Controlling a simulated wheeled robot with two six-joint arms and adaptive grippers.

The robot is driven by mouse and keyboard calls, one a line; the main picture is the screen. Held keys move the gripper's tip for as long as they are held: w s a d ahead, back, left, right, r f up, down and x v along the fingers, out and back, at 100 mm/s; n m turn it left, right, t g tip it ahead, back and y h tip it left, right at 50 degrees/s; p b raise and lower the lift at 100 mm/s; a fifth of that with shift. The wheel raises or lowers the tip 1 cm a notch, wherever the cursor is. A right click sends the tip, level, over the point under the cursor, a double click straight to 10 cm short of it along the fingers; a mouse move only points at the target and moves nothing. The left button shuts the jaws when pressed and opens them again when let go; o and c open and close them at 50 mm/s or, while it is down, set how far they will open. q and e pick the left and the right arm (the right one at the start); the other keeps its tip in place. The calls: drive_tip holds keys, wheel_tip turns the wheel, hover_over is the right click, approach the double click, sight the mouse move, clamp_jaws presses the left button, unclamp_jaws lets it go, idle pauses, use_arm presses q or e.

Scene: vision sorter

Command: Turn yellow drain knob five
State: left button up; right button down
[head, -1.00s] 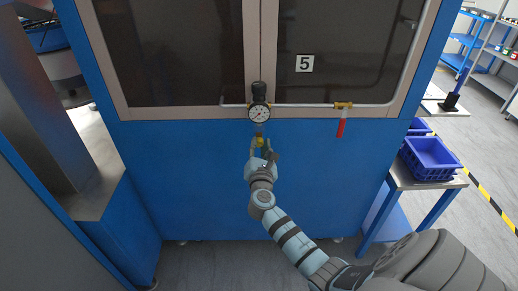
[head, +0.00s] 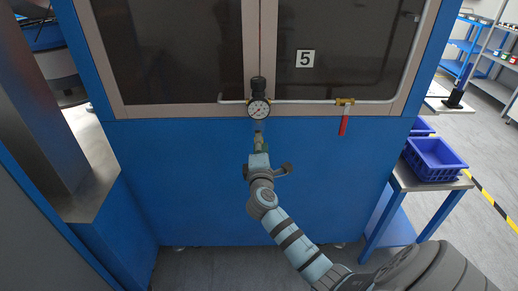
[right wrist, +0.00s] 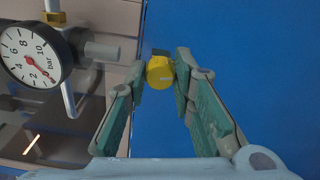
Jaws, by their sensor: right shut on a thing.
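The yellow drain knob (right wrist: 160,72) sits between the two fingertips of my right gripper (right wrist: 160,78) in the right wrist view. The fingers close on it from both sides. In the head view my right gripper (head: 260,148) is just below the round pressure gauge (head: 258,109), in front of the blue cabinet panel, and hides the knob. The gauge also shows at the left in the right wrist view (right wrist: 32,52). A label with the number 5 (head: 305,58) is on the cabinet window, up and right of the gauge. My left gripper is not in view.
A pipe (head: 300,101) runs along the cabinet at gauge height to a valve with a red handle (head: 343,126). A blue crate (head: 433,166) stands on a side table at the right. The blue panel (head: 180,180) left of my gripper is clear.

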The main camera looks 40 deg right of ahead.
drive_tip(key=shift+m+b, duration=0.4)
drive_tip(key=shift+m, duration=0.6)
drive_tip(key=c, duration=1.4)
unclamp_jaws()
drive_tip(key=shift+o, duration=0.2)
drive_tip(key=shift+a, duration=0.1)
drive_tip(key=v, duration=1.2)
